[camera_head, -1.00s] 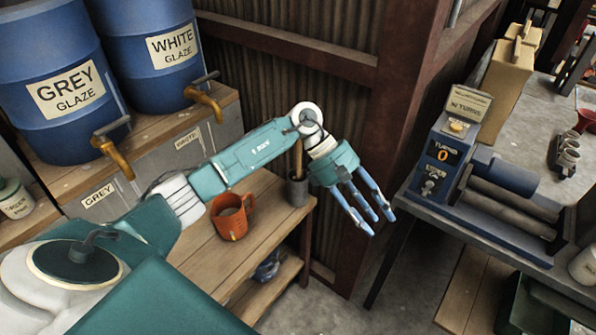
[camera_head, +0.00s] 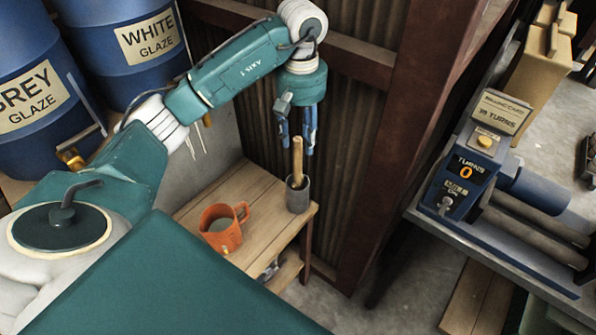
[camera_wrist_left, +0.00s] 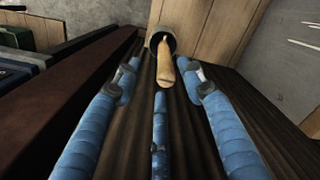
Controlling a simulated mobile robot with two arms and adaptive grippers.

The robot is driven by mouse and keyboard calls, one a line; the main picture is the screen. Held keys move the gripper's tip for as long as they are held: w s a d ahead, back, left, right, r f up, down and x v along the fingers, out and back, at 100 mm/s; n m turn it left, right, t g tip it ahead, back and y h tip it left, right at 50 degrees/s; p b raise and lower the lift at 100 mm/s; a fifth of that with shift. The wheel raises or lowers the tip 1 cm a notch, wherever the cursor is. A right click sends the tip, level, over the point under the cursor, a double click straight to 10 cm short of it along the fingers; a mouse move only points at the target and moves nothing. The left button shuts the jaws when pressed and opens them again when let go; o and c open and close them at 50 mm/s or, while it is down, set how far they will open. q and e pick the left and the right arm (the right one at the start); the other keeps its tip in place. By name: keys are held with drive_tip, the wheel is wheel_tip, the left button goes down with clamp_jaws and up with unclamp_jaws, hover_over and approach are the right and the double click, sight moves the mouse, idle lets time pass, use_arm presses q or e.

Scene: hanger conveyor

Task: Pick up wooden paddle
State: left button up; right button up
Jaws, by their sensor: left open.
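The wooden paddle (camera_head: 298,160) stands upright in a grey cup (camera_head: 299,194) on the small wooden table. Only its upper part shows; its lower end is hidden in the cup. My left gripper (camera_head: 297,140) is open and points down above the cup, with its fingers around the height of the paddle's top. In the left wrist view, the paddle (camera_wrist_left: 165,68) rises from the cup (camera_wrist_left: 160,38) toward the camera, between the spread blue fingers. No contact between fingers and paddle is visible. My right gripper is not in view.
An orange mug (camera_head: 222,228) stands left of the cup on the wooden table (camera_head: 262,240). A corrugated wall (camera_head: 355,150) and rusty post are close behind and right. A blue machine (camera_head: 462,180) is on the right bench.

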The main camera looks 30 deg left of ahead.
sight(297, 162)
use_arm(q)
wheel_tip(297, 162, down, 4)
drive_tip(key=shift+r+p, duration=0.1)
drive_tip(key=shift+p, duration=0.25)
drive_tip(key=f, duration=0.1)
drive_tip(key=f+p, duration=0.1)
drive_tip(key=f, duration=0.1)
drive_tip(key=f+p, duration=0.1)
drive_tip(key=shift+s+a+f, duration=0.1)
drive_tip(key=shift+a+f, duration=0.2)
drive_tip(key=shift+a, duration=0.05)
drive_tip(key=shift+f+p, duration=0.3)
drive_tip(key=shift+f, duration=0.2)
drive_tip(key=c, duration=0.8)
clamp_jaws()
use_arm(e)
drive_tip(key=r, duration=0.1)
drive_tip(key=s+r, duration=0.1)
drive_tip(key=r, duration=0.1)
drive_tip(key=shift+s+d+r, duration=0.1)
